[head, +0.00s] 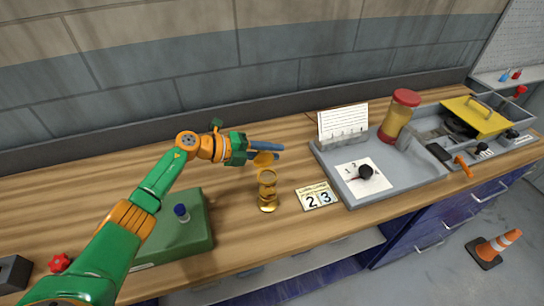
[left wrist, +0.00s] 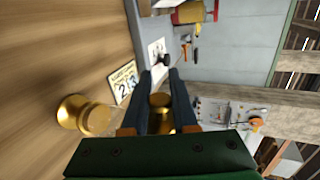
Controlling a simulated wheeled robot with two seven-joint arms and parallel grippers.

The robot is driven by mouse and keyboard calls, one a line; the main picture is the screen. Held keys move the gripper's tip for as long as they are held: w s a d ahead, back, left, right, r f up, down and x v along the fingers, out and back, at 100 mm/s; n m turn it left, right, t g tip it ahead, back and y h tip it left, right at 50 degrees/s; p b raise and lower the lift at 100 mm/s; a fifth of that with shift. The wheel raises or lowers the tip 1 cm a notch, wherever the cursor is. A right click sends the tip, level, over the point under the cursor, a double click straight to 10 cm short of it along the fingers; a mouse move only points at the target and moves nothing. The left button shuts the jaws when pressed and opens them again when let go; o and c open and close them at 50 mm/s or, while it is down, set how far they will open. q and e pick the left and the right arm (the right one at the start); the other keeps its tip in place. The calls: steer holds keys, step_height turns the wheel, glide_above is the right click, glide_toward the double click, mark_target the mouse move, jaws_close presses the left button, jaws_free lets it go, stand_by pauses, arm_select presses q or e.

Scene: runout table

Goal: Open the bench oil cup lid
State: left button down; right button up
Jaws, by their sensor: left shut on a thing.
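The brass oil cup (head: 267,192) stands upright on the wooden bench. It also shows in the left wrist view (left wrist: 82,114), left of my fingers. My left gripper (head: 268,150) is above the cup, its blue fingers pointing right. It is shut on a brass piece, apparently the cup's lid (head: 264,158), which also shows between the fingers in the left wrist view (left wrist: 160,114). The lid looks tilted up. Whether a hinge joins it to the cup I cannot tell. My right gripper is not in view.
A number card reading 23 (head: 318,196) lies right of the cup. A grey tray (head: 402,176) with a dial, a red-capped jar (head: 398,115) and a note card (head: 342,122) is farther right. A green box (head: 170,235) with a blue knob is at left.

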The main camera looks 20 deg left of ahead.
arm_select(q)
steer(key=shift+w+a+f+n+g+b, duration=0.15)
steer(key=shift+f+n+g+b, duration=0.2)
steer(key=shift+n+b, duration=0.35)
steer(key=c, duration=0.7)
jaws_free()
steer(key=shift+r, duration=0.1)
steer(key=b+v, duration=0.2)
steer(key=v, duration=0.5)
steer(key=shift+w, duration=0.1)
